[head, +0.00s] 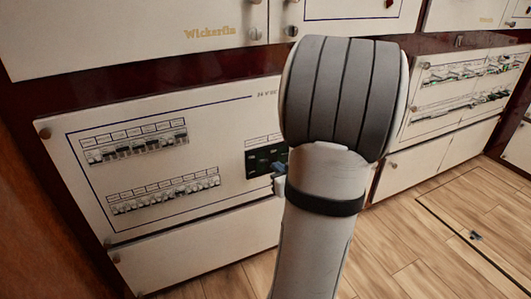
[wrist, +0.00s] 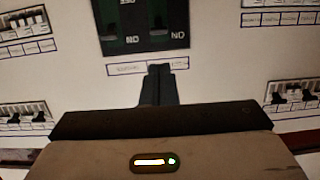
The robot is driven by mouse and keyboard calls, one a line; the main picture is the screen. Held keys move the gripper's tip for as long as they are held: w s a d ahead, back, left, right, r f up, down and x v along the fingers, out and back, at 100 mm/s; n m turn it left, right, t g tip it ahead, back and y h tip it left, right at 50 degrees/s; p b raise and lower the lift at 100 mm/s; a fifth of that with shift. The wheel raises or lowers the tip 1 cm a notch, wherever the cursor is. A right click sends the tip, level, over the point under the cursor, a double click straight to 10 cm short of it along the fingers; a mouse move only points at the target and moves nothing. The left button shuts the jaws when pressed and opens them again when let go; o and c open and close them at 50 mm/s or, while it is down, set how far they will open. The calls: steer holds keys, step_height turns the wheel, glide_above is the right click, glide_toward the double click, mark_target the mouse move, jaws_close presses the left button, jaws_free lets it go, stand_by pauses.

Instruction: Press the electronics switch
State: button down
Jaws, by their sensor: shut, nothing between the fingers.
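A white breaker panel (head: 215,165) carries rows of small labelled switches. Their labels are too small to read, so I cannot tell which is the electronics switch. A dark green switch block (head: 262,160) sits near the panel's middle, partly hidden by my arm in the head view. It also shows at the top of the wrist view (wrist: 143,40), with two dark rockers. My gripper (wrist: 160,70) is shut and empty, its fingertips just below that block in the picture, over a label strip (wrist: 120,69). I cannot tell whether they touch the panel.
In the head view, an upper breaker row (head: 135,146) and a lower row (head: 165,195) lie left of the block. Another panel with breakers (head: 460,85) stands at the right. A wooden floor (head: 420,240) is open at the lower right.

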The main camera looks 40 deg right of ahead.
mark_target(264, 161)
steer(key=shift+w+d+p, duration=0.1)
steer(key=shift+w+p, duration=0.6)
steer(key=shift+p, duration=2)
steer(key=x, duration=0.2)
steer(key=b+x, duration=0.1)
steer(key=x, duration=0.1)
steer(key=b+x, duration=0.1)
steer(key=x, duration=0.1)
steer(key=shift+f, duration=0.35)
steer(key=shift+w+d+b, duration=0.25)
steer(key=shift+w+b, duration=0.05)
steer(key=shift+w, duration=0.45)
